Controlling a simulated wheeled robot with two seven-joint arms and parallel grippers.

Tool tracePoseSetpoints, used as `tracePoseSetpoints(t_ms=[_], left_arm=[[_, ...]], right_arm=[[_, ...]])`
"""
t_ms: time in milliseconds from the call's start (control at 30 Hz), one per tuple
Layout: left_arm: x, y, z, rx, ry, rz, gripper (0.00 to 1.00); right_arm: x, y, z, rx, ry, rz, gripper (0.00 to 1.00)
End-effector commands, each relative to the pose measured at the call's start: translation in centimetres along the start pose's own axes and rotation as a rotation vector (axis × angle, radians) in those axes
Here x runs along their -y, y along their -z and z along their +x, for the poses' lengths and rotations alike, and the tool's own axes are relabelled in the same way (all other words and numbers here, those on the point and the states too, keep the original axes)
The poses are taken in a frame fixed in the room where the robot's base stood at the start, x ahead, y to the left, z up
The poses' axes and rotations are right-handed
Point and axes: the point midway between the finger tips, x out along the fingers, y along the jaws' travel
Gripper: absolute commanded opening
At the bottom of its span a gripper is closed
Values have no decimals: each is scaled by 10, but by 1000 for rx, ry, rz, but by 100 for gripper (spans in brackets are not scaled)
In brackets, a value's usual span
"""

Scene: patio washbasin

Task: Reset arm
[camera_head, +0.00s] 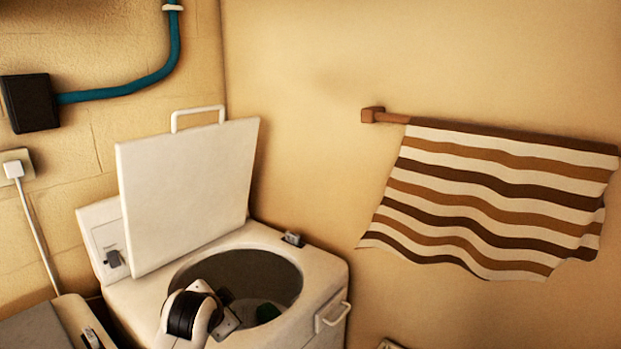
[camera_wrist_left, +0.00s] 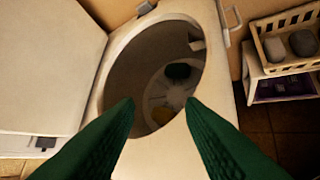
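My left gripper (camera_wrist_left: 162,104) is open, with its two dark green fingers spread apart and nothing between them. In the head view my left arm reaches over the front of the white top-loading washing machine (camera_head: 130,300), and the gripper is at its round opening. The lid (camera_head: 190,190) stands raised. In the left wrist view the tub (camera_wrist_left: 150,85) lies below the fingers. My right gripper is not in view.
A striped towel (camera_head: 490,195) hangs from a wooden bar on the right wall. A basket (camera_wrist_left: 285,45) with rounded items stands beside the machine on a white shelf unit. A blue pipe (camera_head: 125,88) and a plug with cord (camera_head: 14,170) are on the left wall.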

Motion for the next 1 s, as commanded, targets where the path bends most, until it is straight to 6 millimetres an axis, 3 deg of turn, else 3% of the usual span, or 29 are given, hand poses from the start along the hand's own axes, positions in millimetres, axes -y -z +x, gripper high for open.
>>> tracePoseSetpoints(t_ms=[33,100,267,400,600,967,1000], left_arm=[[27,29,0,-32,37,-44,36],[59,64,-6,-73,79,-108,36],[125,138,-33,-175,161,-253,36],[171,190,-69,-267,214,-370,36],[207,233,-112,-360,254,-475,36],[242,277,-173,-484,290,-599,36],[246,281,-169,-492,291,-604,36]], right_arm=[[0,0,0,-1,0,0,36],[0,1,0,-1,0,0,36],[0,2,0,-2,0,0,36],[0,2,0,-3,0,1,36],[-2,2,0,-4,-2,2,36],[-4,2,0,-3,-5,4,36],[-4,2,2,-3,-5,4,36]])
